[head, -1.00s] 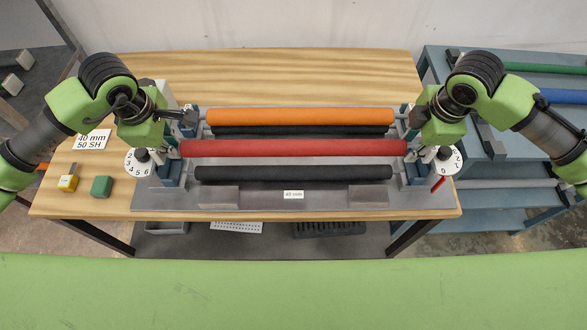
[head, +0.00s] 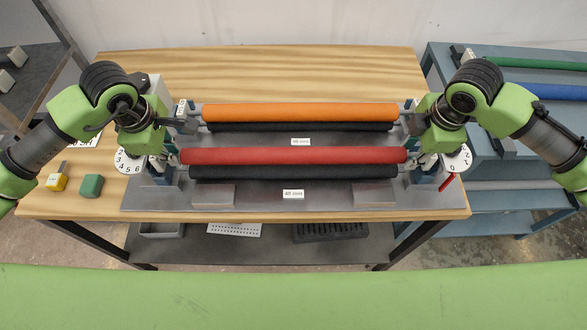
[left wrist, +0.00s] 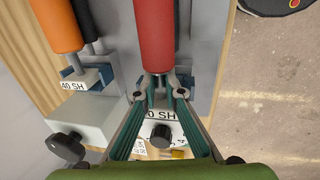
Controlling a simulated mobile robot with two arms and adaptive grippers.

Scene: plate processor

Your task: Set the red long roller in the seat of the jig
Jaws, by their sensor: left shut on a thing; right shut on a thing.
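The red long roller (head: 293,156) lies level across the front of the jig (head: 330,196), just behind and along a black roller (head: 293,172). My left gripper (head: 174,160) is shut on its left end and my right gripper (head: 417,160) on its right end. In the left wrist view the red roller (left wrist: 153,35) runs away from the left gripper (left wrist: 158,92), whose fingers close around its thin end shaft. The end seats are mostly hidden by the grippers, so I cannot tell whether the shafts rest in them.
Behind, an orange roller (head: 300,112) lies along another black roller (head: 300,127). A blue rack (head: 470,75) with green and blue rollers stands at right. The table's back is clear.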

